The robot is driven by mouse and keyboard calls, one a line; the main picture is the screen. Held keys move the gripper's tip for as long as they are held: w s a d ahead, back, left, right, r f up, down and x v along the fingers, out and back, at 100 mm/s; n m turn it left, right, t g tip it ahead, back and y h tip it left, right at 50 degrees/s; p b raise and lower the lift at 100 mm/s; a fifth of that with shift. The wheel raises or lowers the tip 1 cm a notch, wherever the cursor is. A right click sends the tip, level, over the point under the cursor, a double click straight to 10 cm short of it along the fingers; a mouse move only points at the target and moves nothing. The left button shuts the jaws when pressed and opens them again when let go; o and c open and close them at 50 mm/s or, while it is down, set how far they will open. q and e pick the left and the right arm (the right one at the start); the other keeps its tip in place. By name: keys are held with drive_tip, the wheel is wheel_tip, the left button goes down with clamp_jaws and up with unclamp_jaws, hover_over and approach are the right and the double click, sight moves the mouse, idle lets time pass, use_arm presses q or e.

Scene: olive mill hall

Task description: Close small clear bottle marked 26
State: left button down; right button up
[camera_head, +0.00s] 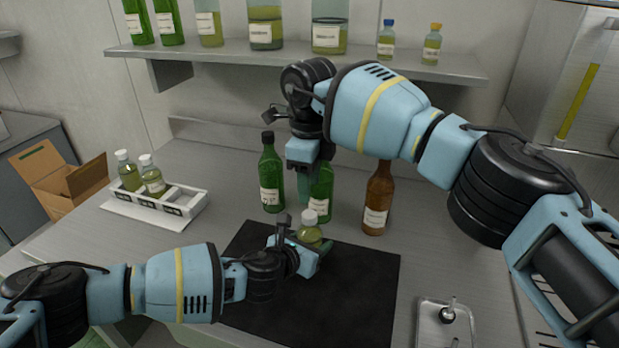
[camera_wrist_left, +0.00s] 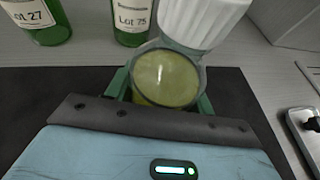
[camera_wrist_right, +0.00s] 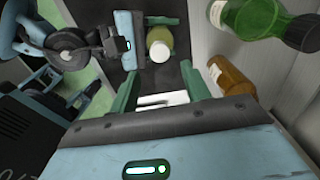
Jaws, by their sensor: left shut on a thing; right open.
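A small clear bottle (camera_head: 308,236) with yellow-green liquid and a white cap (camera_head: 309,217) is above the black mat. It also shows in the left wrist view (camera_wrist_left: 166,80), its ribbed cap (camera_wrist_left: 205,20) at the neck; I cannot tell how tightly it sits. No number is readable on it. My left gripper (camera_head: 305,246) is shut around the bottle's body. My right gripper (camera_head: 305,188) is open, pointing down above and behind the capped bottle.
Green bottles (camera_head: 271,175) and a brown bottle (camera_head: 377,200) stand behind the black mat (camera_head: 350,290), close to my right gripper. A white rack (camera_head: 190,208) with two capped bottles is at left. A metal tray (camera_head: 430,325) is at right. A shelf (camera_head: 400,66) with bottles runs behind.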

sight(309, 214)
drive_tip(key=shift+f, duration=3.8)
drive_tip(key=shift+c, duration=0.4)
drive_tip(key=c, duration=0.9)
drive_tip(key=o, duration=1.1)
wheel_tip(309, 214, up, 12)
use_arm(q)
drive_tip(key=shift+c, duration=2.4)
unclamp_jaws()
